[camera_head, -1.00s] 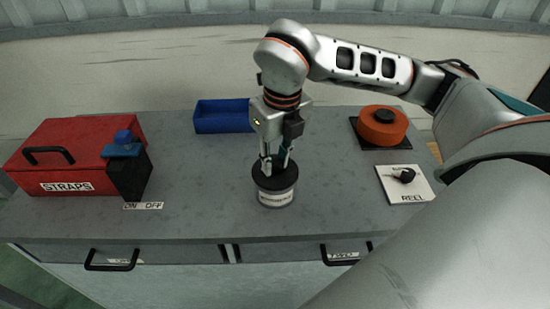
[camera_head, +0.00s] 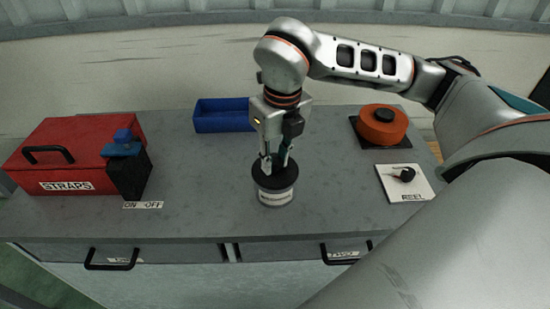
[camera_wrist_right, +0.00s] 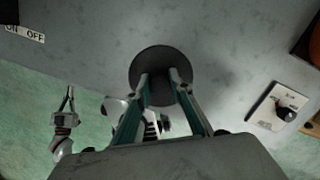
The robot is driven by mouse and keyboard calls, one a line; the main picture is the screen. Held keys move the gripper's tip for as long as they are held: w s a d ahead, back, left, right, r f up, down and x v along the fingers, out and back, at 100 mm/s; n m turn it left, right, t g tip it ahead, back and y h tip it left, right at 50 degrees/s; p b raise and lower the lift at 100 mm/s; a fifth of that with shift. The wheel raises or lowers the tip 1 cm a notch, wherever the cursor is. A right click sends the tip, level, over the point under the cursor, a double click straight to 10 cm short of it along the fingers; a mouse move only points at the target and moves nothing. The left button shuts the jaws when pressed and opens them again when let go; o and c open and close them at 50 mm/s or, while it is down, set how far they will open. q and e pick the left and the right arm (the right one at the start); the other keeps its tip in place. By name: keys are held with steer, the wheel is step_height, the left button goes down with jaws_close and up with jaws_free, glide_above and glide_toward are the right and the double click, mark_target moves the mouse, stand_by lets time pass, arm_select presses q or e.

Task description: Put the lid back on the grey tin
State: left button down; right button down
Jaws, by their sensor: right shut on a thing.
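The grey tin (camera_head: 275,198) stands on the grey bench top near its front edge, with a pale label on its side. The round black lid (camera_head: 275,180) is at the top of the tin; I cannot tell whether it sits fully down. In the right wrist view the lid (camera_wrist_right: 155,66) shows as a dark disc and hides the tin. My right gripper (camera_head: 275,165) points down over the tin, shut on the lid at its middle. The fingers hide the part they grip. My left gripper does not show in the head view.
A red STRAPS box (camera_head: 75,165) with a blue-topped black switch (camera_head: 128,170) stands at the left. A blue bin (camera_head: 222,117) is behind the tin. An orange reel (camera_head: 382,125) and a white REEL switch plate (camera_head: 405,183) are at the right. The bench around the tin is clear.

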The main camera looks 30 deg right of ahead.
steer(key=shift+f, duration=0.2)
stand_by(1.2)
stand_by(0.4)
steer(key=c, duration=1.7)
jaws_free()
steer(key=o, duration=0.5)
steer(key=shift+c, duration=0.2)
steer(key=shift+r, duration=0.1)
steer(key=shift+r+p, duration=2.05)
steer(key=shift+r, duration=1.4)
steer(key=shift+c, duration=0.4)
jaws_close()
